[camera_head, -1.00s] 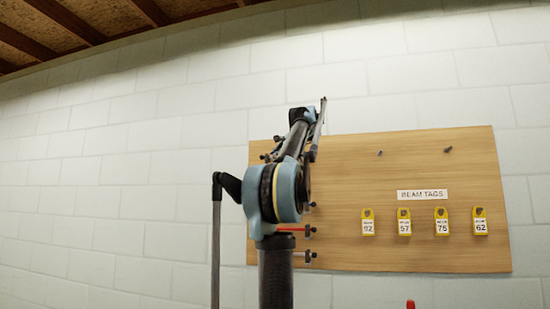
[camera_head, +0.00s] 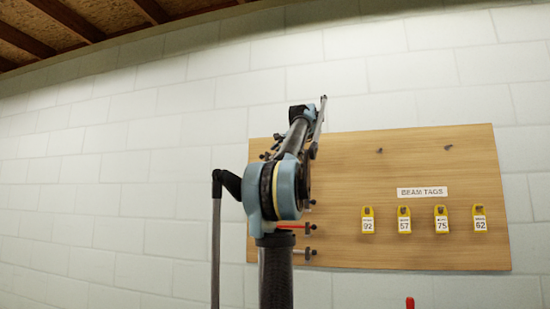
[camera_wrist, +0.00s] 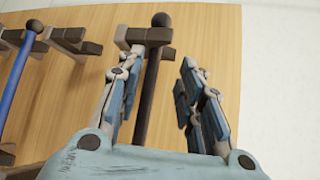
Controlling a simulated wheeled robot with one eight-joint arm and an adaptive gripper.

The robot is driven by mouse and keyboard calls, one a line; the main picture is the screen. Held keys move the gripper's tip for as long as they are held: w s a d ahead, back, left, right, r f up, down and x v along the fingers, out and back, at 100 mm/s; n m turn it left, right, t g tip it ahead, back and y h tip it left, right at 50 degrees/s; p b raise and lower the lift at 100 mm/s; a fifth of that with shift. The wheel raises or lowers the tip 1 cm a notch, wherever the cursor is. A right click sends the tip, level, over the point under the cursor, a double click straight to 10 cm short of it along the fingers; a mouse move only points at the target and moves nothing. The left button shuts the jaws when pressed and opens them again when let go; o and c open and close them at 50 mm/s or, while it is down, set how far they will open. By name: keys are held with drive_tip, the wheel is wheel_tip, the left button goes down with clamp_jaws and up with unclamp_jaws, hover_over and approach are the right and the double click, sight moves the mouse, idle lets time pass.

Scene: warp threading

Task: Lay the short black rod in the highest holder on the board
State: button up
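In the wrist view the black rod (camera_wrist: 151,95) runs up the picture between the two fingers of my gripper (camera_wrist: 164,59), its round knob end beyond the fingertips. The fingers stand apart on either side, with clear room on the right and a narrower gap on the left. The rod's knob end is at the dark holder (camera_wrist: 128,36) nearest the board's right edge in this view; I cannot tell if it rests fully in it. The near part of the rod is hidden behind my gripper's body. In the head view my arm hides the rod.
A blue rod (camera_wrist: 21,75) lies left of another dark holder (camera_wrist: 75,42) in the wrist view. In the head view a red rod (camera_head: 289,227) sits low on the wooden board (camera_head: 345,180). Several yellow tags (camera_head: 404,220) hang at right under two bare pegs (camera_head: 379,151).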

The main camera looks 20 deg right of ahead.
drive_tip(key=v, duration=1.1)
drive_tip(key=shift+s, duration=0.4)
